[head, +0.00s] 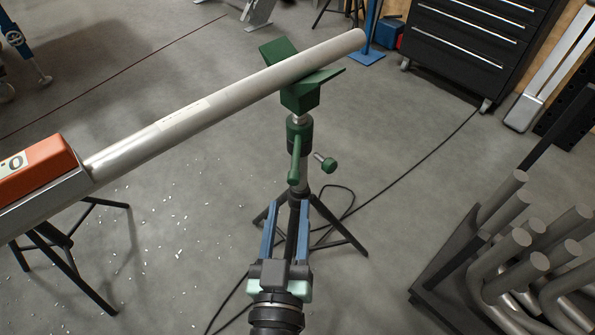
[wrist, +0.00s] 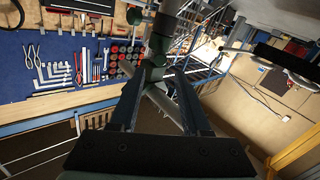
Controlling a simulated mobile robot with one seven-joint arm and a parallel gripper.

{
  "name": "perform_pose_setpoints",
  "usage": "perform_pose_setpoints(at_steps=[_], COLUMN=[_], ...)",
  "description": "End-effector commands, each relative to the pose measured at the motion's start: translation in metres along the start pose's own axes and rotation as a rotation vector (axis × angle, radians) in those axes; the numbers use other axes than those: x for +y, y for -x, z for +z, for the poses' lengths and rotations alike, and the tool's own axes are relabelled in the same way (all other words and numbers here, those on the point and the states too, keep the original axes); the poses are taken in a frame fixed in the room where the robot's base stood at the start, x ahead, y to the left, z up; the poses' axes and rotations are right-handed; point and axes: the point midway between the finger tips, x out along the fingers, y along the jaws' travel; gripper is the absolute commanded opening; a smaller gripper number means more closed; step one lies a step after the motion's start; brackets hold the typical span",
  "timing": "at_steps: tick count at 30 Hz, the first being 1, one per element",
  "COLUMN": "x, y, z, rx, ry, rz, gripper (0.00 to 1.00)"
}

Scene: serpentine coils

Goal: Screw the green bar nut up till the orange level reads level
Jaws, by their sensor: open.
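The green bar nut (head: 299,133) sits on the stand's post beneath a green V-shaped head (head: 302,94). Its bar (head: 295,160) points down toward the camera in the head view. The head carries a long grey pipe (head: 240,90), which slopes up to the right in the picture. In the wrist view the fingers (wrist: 157,78) point toward the stand.
A green side knob (head: 327,164) sticks out right of the post. The stand's black tripod legs (head: 345,235) spread on the floor, with a cable around them. A rack of bent pipes (head: 530,245) stands at right. A black tool cabinet (head: 465,45) stands behind.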

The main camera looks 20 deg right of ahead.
Motion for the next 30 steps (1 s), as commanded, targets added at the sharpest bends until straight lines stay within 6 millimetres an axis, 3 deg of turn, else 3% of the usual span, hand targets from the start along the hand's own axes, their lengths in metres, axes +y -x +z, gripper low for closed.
perform_pose_setpoints(at_steps=[5,21,30], x=[0.000,0.000,0.000], y=[-0.007,-0.100,-0.126], z=[0.004,0.002,0.005], rx=[-0.003,-0.002,-0.004], ry=[0.006,0.005,0.005], rz=[0.000,0.001,0.001], gripper=[0.47,0.47,0.47])
